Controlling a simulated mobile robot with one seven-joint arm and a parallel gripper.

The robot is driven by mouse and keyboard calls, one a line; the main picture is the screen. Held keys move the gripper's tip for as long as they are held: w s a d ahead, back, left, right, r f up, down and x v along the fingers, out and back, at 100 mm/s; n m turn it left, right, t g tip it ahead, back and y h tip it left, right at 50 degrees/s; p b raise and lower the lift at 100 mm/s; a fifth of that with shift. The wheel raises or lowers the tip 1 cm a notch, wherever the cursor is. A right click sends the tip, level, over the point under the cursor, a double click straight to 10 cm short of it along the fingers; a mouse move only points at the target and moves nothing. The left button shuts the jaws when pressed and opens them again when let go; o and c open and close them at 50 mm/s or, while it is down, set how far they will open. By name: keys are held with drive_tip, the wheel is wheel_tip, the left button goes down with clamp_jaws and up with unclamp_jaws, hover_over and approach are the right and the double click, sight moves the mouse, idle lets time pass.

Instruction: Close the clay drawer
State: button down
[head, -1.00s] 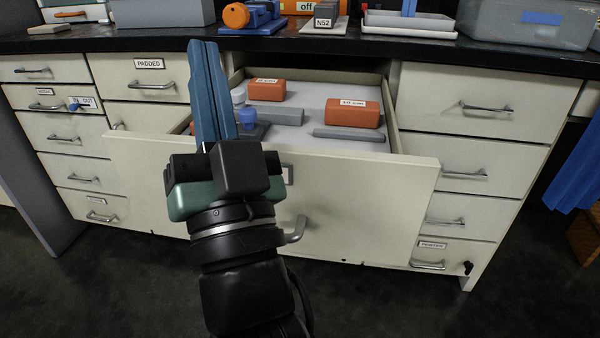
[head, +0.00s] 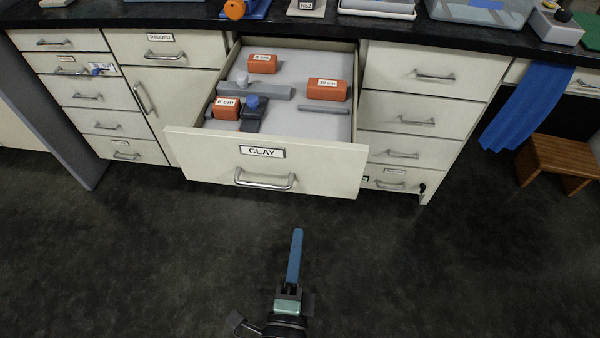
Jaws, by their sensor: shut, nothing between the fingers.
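The clay drawer (head: 330,170) is pulled well out of the bench and stands open. Its front panel has a CLAY label and a silver bar handle (head: 265,181). Inside lie several orange blocks with size labels, such as the 10 cm block (head: 327,90), grey bars (head: 253,92) and a dark piece with a blue knob. My gripper (head: 298,232) has long blue fingers, shut with nothing between them. It is in front of the drawer, below the handle in the picture and apart from it, over the dark floor.
The bench top (head: 300,22) carries trays, bins and devices along its edge. Closed drawers flank the clay drawer on both sides. The floor in front is clear.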

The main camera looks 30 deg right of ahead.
drive_tip(key=b, duration=0.1)
approach(310, 173)
drive_tip(key=x, duration=0.7)
drive_tip(key=shift+r, duration=0.1)
drive_tip(key=shift+s, duration=0.1)
